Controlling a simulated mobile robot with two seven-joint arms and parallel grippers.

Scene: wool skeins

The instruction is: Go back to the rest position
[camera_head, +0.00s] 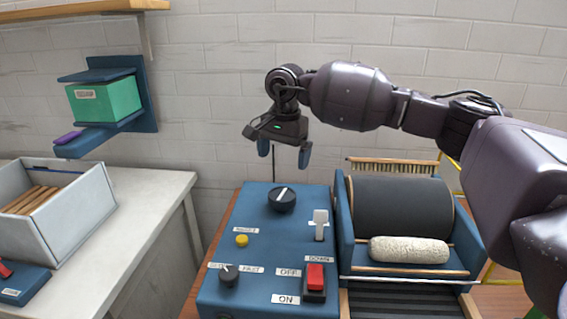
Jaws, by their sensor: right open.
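My right gripper (284,154) is open and empty, pointing down above the back edge of the blue control box (262,212). Its two blue fingertips are apart, and it touches nothing that I can see. My right arm reaches in from the right, across the top of the machine. The box carries a black knob (282,199), a yellow button (241,240), a smaller knob (228,275), a pale lever (320,224) and a red switch (315,279). My left gripper is not in view.
A dark drum (404,208) with a cream wool roll (408,250) in front stands right of the box. A grey bin (91,214) with wooden slats sits on the left counter (150,215). A green box (104,100) sits on a blue wall bracket. The air left of my gripper is free.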

